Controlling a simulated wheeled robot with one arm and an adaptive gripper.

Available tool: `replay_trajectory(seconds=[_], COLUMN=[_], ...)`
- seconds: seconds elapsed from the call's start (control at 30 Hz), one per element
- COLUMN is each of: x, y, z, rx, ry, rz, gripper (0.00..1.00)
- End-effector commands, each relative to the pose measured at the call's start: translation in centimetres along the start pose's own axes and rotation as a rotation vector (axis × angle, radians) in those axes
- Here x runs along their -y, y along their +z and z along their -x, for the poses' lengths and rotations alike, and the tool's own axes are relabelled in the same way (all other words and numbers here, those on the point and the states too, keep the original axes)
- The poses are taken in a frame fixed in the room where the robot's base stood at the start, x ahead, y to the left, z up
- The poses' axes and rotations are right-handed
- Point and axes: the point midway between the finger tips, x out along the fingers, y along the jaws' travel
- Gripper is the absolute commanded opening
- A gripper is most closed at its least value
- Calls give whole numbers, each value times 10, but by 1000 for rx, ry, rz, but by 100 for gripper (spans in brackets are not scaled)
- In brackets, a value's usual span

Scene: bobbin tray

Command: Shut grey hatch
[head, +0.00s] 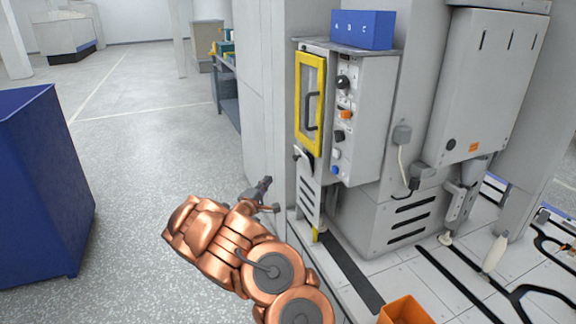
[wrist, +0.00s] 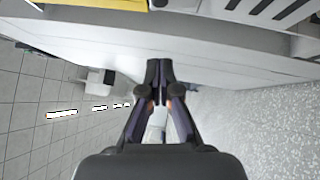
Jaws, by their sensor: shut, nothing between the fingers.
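A grey slotted panel (head: 309,199), which looks like the grey hatch, is low on the front of the grey machine, under a yellow-framed window door (head: 310,104) with a dark handle. I cannot tell how far the hatch stands open. My gripper (head: 266,187) is shut and empty, left of the slotted panel and apart from it in the head view. In the wrist view its fingertips (wrist: 160,68) are together in front of a pale panel edge. Dark slots (wrist: 262,8) show at the top right there.
A control panel (head: 345,120) with knobs is right of the yellow frame, and a blue box (head: 363,29) sits on top. An orange bin (head: 405,311) is at the bottom. A blue cabinet (head: 40,190) stands left. The floor (head: 140,150) between is clear.

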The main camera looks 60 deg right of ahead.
Motion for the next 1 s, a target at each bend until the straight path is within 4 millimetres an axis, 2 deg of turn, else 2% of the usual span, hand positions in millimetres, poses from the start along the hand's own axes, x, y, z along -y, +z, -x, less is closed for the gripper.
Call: replay_trajectory(seconds=[0.17,0.57,0.7,1.0], x=[1,1,0,0], y=[2,1,7,27], z=[-20,-84,-103,-123], rx=[4,3,5,2], ry=[-1,-2,0,0], rz=[-1,-4,1,2], gripper=[0,0,0,0])
